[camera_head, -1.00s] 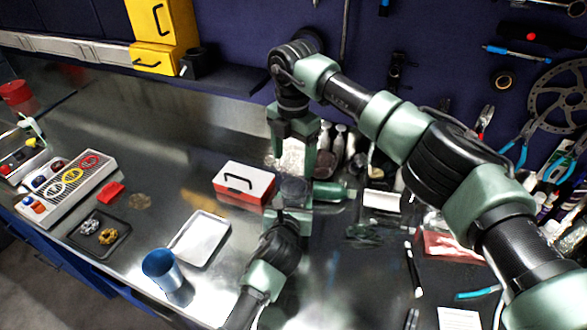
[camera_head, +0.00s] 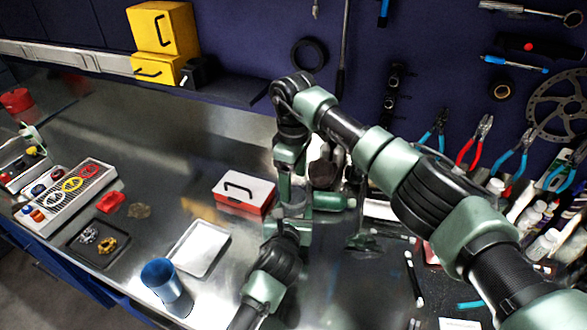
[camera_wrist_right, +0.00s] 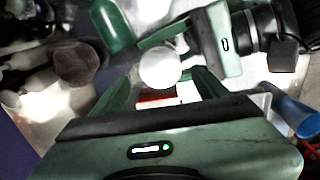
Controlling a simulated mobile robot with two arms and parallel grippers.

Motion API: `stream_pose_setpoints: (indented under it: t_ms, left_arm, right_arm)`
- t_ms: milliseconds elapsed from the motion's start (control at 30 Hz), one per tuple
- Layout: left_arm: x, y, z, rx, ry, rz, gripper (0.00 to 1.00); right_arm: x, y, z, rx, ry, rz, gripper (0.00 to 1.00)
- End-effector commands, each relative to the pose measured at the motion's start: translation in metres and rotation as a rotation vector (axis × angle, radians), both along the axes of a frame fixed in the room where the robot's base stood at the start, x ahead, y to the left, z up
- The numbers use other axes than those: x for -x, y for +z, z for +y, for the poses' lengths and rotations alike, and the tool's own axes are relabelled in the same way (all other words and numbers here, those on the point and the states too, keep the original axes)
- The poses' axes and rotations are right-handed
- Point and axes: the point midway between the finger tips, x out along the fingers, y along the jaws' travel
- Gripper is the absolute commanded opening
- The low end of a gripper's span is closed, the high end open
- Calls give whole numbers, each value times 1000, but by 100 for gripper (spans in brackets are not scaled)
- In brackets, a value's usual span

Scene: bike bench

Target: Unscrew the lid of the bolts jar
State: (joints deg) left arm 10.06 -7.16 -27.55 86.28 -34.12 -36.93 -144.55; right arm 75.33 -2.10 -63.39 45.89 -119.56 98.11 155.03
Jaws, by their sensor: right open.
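The bolts jar (camera_head: 294,209) is mostly hidden between my two grippers in the head view. In the right wrist view its round white lid (camera_wrist_right: 160,68) faces the camera. My right gripper (camera_head: 289,188) points down over the jar from above. Its open fingers (camera_wrist_right: 165,92) lie on either side of the lid, with gaps visible; I cannot tell how high they are above it. My left gripper (camera_head: 286,222) comes in from below left, and its fingers in the right wrist view (camera_wrist_right: 185,55) close around the jar below the lid.
A green bottle (camera_head: 333,201) lies just right of the jar, with dark-capped bottles behind. A metal tray (camera_head: 200,248) and blue cup (camera_head: 165,282) are nearer the front left.

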Motion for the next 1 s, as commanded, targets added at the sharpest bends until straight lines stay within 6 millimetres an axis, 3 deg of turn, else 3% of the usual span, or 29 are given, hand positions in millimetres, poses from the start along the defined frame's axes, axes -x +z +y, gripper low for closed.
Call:
stream_pose_setpoints:
  t_ms: [100,300,633,867,1000]
  left_arm:
    - [0,0,0,0,0,1,0]
    - [0,0,0,0,0,1,0]
    - [0,0,0,0,0,1,0]
    - [0,0,0,0,0,1,0]
    - [0,0,0,0,0,1,0]
  right_arm:
    - [1,-19,0,1,1,2,75]
    - [0,-37,0,0,2,0,75]
    - [0,-40,0,1,3,-1,75]
    - [0,-40,0,0,3,-1,11]
    - [0,-40,0,2,37,-1,8]
